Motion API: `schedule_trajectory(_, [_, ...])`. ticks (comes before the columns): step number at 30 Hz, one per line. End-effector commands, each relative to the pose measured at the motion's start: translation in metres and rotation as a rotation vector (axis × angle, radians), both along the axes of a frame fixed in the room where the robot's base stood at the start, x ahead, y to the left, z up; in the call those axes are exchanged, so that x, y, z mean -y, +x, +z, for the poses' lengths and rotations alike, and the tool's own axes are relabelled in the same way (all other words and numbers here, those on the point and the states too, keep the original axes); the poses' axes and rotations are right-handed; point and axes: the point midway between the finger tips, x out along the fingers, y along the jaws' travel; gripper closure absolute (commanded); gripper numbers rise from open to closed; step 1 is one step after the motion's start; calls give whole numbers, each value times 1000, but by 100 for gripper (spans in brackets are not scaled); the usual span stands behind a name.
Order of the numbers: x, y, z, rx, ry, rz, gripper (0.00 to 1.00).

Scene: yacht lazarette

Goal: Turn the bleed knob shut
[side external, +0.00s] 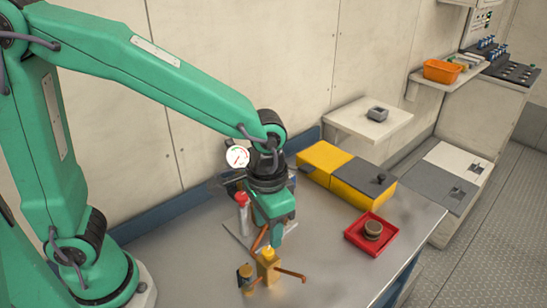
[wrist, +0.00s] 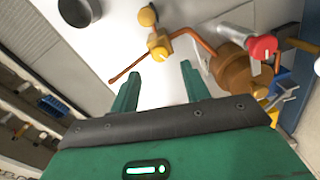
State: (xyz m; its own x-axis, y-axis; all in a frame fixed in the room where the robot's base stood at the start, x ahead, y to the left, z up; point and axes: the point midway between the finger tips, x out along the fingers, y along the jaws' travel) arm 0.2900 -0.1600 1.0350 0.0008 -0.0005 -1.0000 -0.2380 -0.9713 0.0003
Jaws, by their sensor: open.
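A brass valve block (side external: 267,270) with a small yellow knob (side external: 268,252) on top stands on the metal bench, with copper tubes joined to it. The yellow knob, with a pale mark, also shows in the wrist view (wrist: 159,50). A second knob, red (side external: 241,198), stands further back; it shows at the right in the wrist view (wrist: 263,47). No label shows which is the bleed knob. My gripper (side external: 277,238) points down just above the yellow knob. In the wrist view my gripper (wrist: 158,72) is open and empty, with the yellow knob beyond and between its fingertips.
A round gauge (side external: 237,157) stands behind my gripper. A red tray (side external: 358,242) holding a brown round piece and a yellow-and-grey box (side external: 327,168) are to the right. A copper tube (side external: 290,275) sticks out beside the block. The bench front is clear.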

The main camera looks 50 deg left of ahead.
Motion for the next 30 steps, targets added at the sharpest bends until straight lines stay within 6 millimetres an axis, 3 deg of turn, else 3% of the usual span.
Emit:
schedule_trajectory(12, [0, 0, -49, -4, 2, 0, 53])
schedule_trajectory(26, [0, 0, -61, -1, 0, 0, 53])
schedule_trajectory(27, [0, 0, -61, -1, 0, 0, 55])
schedule_trajectory(30, [0, 0, -61, -1, 0, 0, 75])
